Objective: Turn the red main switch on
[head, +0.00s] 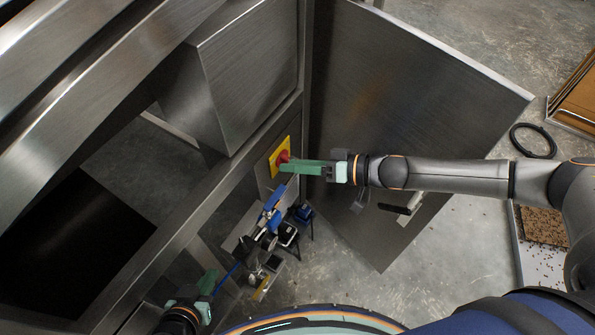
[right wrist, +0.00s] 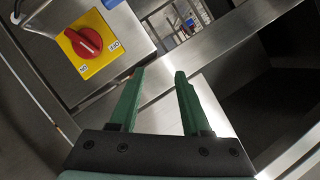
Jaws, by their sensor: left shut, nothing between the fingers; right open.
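The red main switch (head: 282,157) is a rotary knob on a yellow plate (head: 273,168) on the side of the steel machine. In the right wrist view the red knob (right wrist: 83,42) lies upper left, with small labels on its yellow plate (right wrist: 97,66). My right gripper (head: 287,166) is beside the knob in the head view. In the right wrist view its green fingers (right wrist: 160,73) are apart with nothing between them, and the knob is outside them, to their left. My left gripper (head: 211,274) is shut and empty at the lower left, away from the switch.
A steel door (head: 400,120) stands open behind my right arm. Blue and black fittings (head: 272,215) sit below the switch. A black cable coil (head: 533,141) and a tray of brown pieces (head: 541,228) lie on the floor at right. The steel frame (head: 190,225) borders the left.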

